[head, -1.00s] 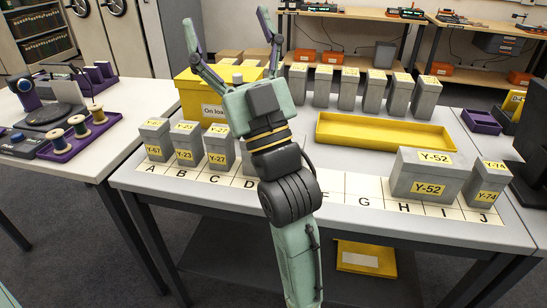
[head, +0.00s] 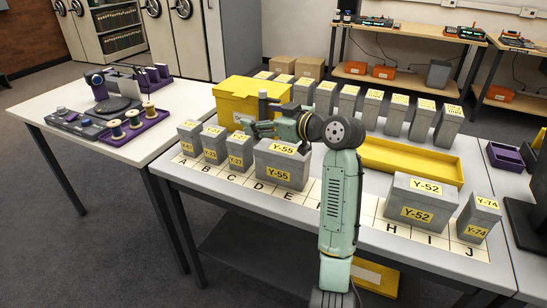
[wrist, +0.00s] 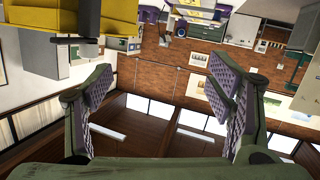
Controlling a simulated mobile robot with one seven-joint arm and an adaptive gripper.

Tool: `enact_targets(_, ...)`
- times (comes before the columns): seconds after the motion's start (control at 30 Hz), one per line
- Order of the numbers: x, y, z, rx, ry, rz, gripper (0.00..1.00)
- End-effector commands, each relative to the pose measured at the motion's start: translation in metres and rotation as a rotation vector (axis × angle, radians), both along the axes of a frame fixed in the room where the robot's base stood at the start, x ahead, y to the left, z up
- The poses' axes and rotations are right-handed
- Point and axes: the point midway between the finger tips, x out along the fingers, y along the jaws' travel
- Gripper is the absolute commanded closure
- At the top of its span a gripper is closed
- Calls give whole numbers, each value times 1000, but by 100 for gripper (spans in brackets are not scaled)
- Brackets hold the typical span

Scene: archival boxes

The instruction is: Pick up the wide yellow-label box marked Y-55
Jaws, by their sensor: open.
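The wide grey box marked Y-55 (head: 280,172) stands upright on the lettered strip around D and E, with yellow labels on its top and front. My gripper (head: 243,124) appears just above and behind its top edge in the head view, pointing left; the exact gap cannot be told. In the wrist view my gripper (wrist: 158,95) is open, its two ribbed fingers wide apart with nothing between them. That view is upside down and shows no readable Y-55 label.
Small grey boxes (head: 214,145) stand left of Y-55. The wide Y-52 box (head: 414,212) and narrow Y-74 box (head: 476,228) stand right. Behind are a yellow box (head: 236,88), a yellow tray (head: 412,160) and a row of grey boxes (head: 371,108). The strip between Y-55 and Y-52 is clear.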

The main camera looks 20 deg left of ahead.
Motion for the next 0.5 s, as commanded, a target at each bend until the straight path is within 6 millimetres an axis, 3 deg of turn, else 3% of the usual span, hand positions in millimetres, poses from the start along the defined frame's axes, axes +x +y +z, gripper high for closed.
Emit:
enact_targets(0.03,13,-41,-10,-52,62,34,25)
enact_targets(0.1,14,-85,-26,-101,121,109,25)
enact_targets(0.2,7,-129,-40,-131,165,196,25)
enact_targets(0.33,-1,-156,-46,-141,184,260,25)
enact_targets(0.5,-4,-151,-54,-142,187,277,25)
